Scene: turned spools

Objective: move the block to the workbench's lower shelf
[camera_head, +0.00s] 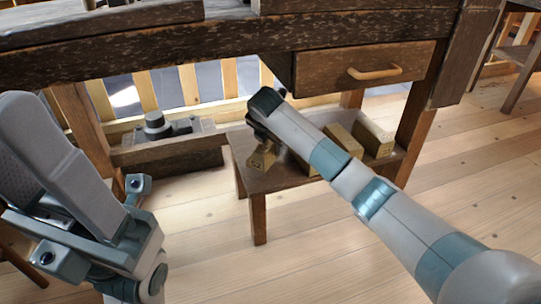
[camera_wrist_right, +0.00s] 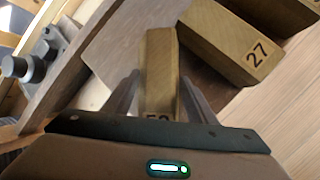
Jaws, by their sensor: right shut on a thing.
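My right gripper (camera_head: 258,138) reaches under the workbench (camera_head: 230,45) and is shut on a wooden block (camera_head: 262,158) at the left end of a low brown stool (camera_head: 262,183). In the right wrist view the block (camera_wrist_right: 160,65) lies between the two fingers (camera_wrist_right: 158,95), its number partly hidden by the gripper. I cannot tell whether it still touches the stool. The workbench's lower shelf (camera_head: 190,160) appears to be the dark board at the left, bearing a grey metal device (camera_head: 155,125).
More wooden blocks stand on the stool, one (camera_head: 373,138) at its right end; one marked 27 (camera_wrist_right: 230,40) is close beside the held block in the right wrist view. The workbench's drawer (camera_head: 365,68) hangs above. The floor (camera_head: 330,240) in front is clear.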

